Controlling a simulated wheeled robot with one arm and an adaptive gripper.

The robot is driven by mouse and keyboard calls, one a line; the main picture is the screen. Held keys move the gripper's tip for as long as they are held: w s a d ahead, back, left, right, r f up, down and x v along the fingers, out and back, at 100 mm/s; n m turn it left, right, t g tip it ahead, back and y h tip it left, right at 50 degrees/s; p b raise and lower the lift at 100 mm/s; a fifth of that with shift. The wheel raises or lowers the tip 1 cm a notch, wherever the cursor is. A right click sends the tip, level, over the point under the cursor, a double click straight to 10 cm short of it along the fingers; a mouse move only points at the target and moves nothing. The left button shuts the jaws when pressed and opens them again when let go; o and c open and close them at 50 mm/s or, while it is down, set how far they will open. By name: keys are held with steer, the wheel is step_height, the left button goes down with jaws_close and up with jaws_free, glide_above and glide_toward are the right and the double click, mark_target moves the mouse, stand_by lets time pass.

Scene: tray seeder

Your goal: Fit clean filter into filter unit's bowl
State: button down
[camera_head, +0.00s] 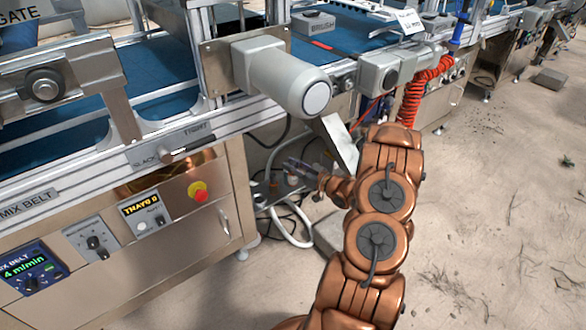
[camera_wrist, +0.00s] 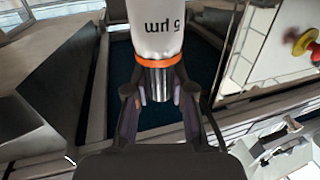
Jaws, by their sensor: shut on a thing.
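In the wrist view a white cylinder marked "5 µm" (camera_wrist: 158,32), which looks like the clean filter, stands out ahead of my gripper (camera_wrist: 158,92). It has an orange ring and a ribbed metallic end. The two fingers are shut on that metallic end, one on each side. The lettering appears upside down, and the cylinder's far end runs out of the picture's top. I cannot make out the filter unit's bowl in either view.
The steel cabinet (camera_head: 150,230) with a red stop button (camera_head: 197,192) stands left of my arm. A grey motor (camera_head: 282,78) juts out above. A red coiled hose (camera_head: 414,92) hangs behind my arm, and pale pipes (camera_head: 290,236) run low beside it. The floor at right is mostly open.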

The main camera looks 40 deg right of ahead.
steer(key=w+d+p, duration=0.2)
steer(key=w+d, duration=0.5)
steer(key=w, duration=0.3)
steer(key=shift+d+p, duration=0.35)
steer(key=shift+d, duration=0.05)
steer(key=shift+w+f, duration=0.1)
steer(key=shift+f, duration=0.1)
stand_by(0.3)
step_height(320, 180, down, 9)
steer(key=b, duration=0.3)
stand_by(1.0)
stand_by(0.4)
stand_by(0.4)
steer(key=c, duration=1.2)
jaws_free()
steer(key=shift+c, duration=0.2)
